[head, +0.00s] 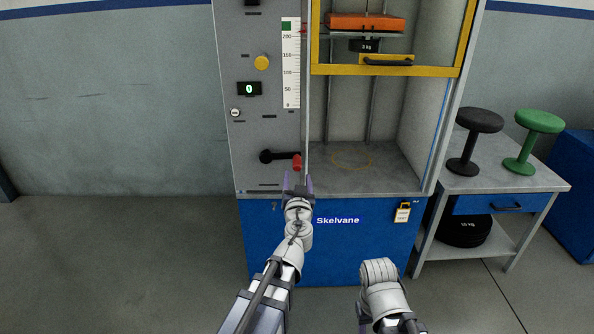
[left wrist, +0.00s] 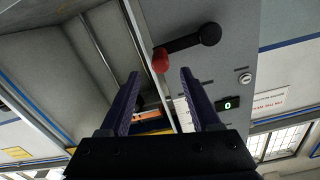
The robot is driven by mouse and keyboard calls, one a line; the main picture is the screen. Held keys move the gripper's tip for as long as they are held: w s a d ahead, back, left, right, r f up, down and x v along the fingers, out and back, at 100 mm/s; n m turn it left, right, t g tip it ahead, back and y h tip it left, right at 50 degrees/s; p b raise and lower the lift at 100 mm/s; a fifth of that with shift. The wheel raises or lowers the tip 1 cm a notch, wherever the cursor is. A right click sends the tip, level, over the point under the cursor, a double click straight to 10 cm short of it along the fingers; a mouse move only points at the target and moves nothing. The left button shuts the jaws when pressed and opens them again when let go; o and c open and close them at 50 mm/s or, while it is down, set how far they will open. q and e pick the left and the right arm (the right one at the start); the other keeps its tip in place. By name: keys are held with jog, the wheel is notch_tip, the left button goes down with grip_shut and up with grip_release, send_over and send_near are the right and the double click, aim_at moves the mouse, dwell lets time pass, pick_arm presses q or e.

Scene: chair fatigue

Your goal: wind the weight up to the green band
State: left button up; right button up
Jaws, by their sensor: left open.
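The crank is a black arm (head: 268,156) with a red knob (head: 297,162) pointing right, low on the grey panel. My left gripper (head: 298,184) is open, just below the knob in the head view. In the left wrist view the red knob (left wrist: 160,61) shows just beyond and between the open fingertips (left wrist: 160,75), with no clear contact. The orange weight (head: 365,22) hangs high in the bay, above a black block marked in kg (head: 364,46). The green band (head: 286,26) is at the top of the white scale (head: 291,75). My right gripper is out of view; only its arm shows.
A yellow-framed guard (head: 390,70) with a black handle crosses the upper bay. The bay floor (head: 385,180) is empty. Black (head: 480,121) and green (head: 540,121) stools stand on a side table.

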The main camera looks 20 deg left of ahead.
aim_at(297, 169)
pick_arm(q)
jog(key=x, duration=0.7)
jog(key=shift+w+a, duration=0.15)
jog(key=shift+w, duration=0.25)
grip_shut()
jog(key=shift+f, duration=0.1)
dwell(1.0)
